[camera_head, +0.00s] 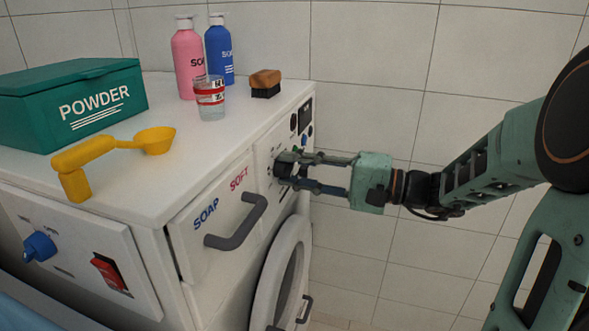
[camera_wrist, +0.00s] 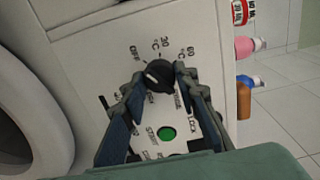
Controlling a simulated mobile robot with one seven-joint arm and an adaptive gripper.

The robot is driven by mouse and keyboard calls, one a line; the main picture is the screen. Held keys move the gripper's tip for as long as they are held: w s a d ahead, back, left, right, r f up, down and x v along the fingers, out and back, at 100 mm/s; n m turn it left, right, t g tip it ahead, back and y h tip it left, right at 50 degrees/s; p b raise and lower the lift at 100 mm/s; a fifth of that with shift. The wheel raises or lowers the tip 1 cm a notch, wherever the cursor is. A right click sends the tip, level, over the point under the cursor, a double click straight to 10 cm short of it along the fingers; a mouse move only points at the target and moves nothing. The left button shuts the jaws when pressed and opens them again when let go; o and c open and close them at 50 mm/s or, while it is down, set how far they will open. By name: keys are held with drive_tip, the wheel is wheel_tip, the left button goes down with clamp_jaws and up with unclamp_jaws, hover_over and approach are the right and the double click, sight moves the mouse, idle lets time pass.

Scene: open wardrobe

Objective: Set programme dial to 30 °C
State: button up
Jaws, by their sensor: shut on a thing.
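The programme dial (camera_wrist: 158,76) is a round black knob on the machine's white control panel, with OFF, 30 °C and 60 °C printed around it. A pale mark on its upper-left part seems to point towards OFF; its exact angle is hard to read. My gripper (camera_wrist: 161,79) has one finger on each side of the dial and is shut on it. In the head view the dial (camera_head: 284,165) is dark and partly covered by my gripper (camera_head: 297,171), which reaches in from the right.
A green START button (camera_wrist: 167,133) lies between my fingers, below the dial. The SOAP/SOFT drawer handle (camera_head: 237,226) sticks out left of my gripper. The round door (camera_head: 268,285) is below. A brush (camera_head: 265,84), a glass (camera_head: 210,100) and bottles stand on top.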

drive_tip(key=shift+r+p, duration=0.15)
drive_tip(key=shift+p, duration=0.3)
drive_tip(key=m+p, duration=0.2)
drive_tip(key=shift+r+p, duration=0.15)
drive_tip(key=shift+p, duration=0.25)
drive_tip(key=m+p, duration=0.6)
drive_tip(key=p, duration=0.1)
drive_tip(key=shift+f+m+p, duration=0.25)
drive_tip(key=shift+m+p, duration=0.55)
drive_tip(key=shift+p, duration=0.05)
drive_tip(key=shift+f, duration=0.1)
drive_tip(key=o, duration=1.2)
drive_tip(key=shift+c, duration=0.2)
